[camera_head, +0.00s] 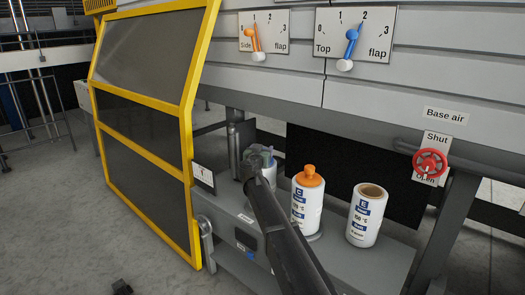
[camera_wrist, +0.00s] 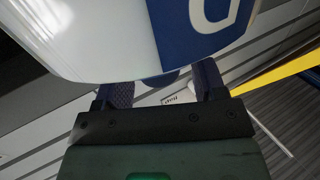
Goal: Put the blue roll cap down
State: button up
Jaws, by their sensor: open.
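A white roll (camera_head: 258,167) stands at the left of the grey shelf, mostly hidden behind my gripper (camera_head: 256,155). Something grey-blue shows at its top, too small to make out clearly. In the wrist view the white roll (camera_wrist: 90,40) with a blue label fills the top of the picture, very close. A dark blue piece, apparently the blue roll cap (camera_wrist: 158,80), shows at the roll's end between my two fingers. My gripper (camera_wrist: 162,85) is open, with a finger on either side of that piece. Whether the fingers touch it I cannot tell.
A roll with an orange cap (camera_head: 309,176) and an uncapped roll marked E (camera_head: 367,215) stand to the right on the shelf (camera_head: 380,262). A yellow-framed guard (camera_head: 187,130) is at left, and a red valve wheel (camera_head: 430,163) at right.

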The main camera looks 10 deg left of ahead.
jog(key=s+a, duration=0.1)
jog(key=s, duration=1)
jog(key=shift+a, duration=0.35)
